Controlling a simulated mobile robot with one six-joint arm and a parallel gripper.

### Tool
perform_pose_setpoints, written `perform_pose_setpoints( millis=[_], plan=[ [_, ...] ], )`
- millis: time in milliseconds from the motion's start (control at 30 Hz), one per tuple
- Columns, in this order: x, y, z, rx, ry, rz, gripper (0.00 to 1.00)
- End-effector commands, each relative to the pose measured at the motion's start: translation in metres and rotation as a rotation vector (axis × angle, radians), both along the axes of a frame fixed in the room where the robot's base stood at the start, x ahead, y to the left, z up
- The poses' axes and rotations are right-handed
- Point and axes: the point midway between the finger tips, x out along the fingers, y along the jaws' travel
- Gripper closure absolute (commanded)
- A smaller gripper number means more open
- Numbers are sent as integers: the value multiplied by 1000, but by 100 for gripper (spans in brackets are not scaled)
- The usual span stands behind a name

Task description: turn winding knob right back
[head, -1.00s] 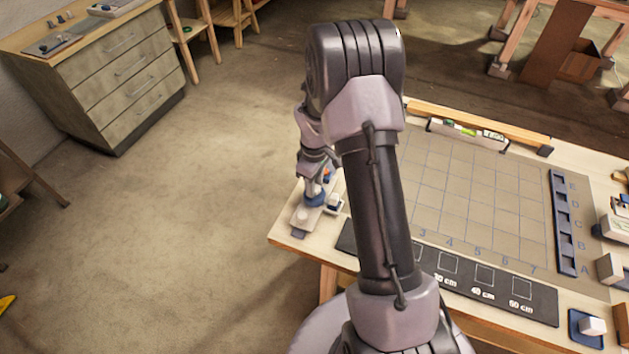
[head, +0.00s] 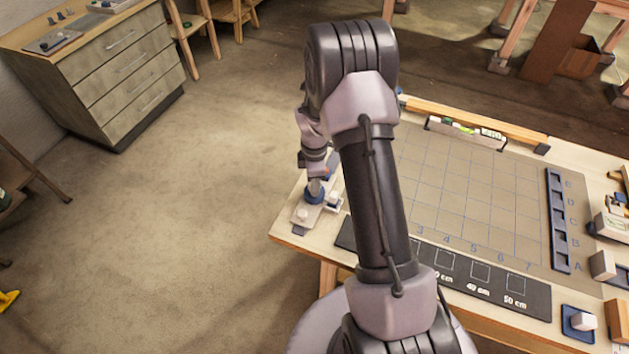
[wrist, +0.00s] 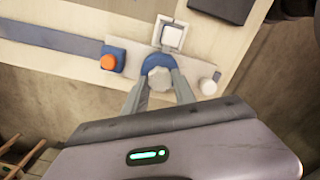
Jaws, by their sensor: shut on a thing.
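The winding knob (wrist: 159,79) is a pale, faceted knob on a round blue base (wrist: 157,62) in the middle of the wrist view. My gripper (wrist: 159,84) is shut on it, with one grey finger on each side. In the head view my gripper (head: 315,190) points down at the blue base (head: 314,197) on the left end of the table. The knob itself is hidden there by the fingers. The base sits on a light plate (wrist: 132,52).
On the same plate are an orange button (wrist: 108,62) on a blue block and a small white round knob (wrist: 208,86). A white square piece (wrist: 172,36) in a frame sits beside the plate. The gridded mat (head: 470,190) covers the table to the right.

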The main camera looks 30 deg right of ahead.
Motion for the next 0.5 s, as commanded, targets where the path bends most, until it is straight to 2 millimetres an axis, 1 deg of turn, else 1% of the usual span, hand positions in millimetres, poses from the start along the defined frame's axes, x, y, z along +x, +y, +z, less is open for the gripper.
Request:
perform_pose_setpoints(
  millis=[467, 500],
  plan=[
    [1, 0, 0, 0, -1, 12, 100],
    [1, 0, 0, 0, -1, 12, 64]
  ],
)
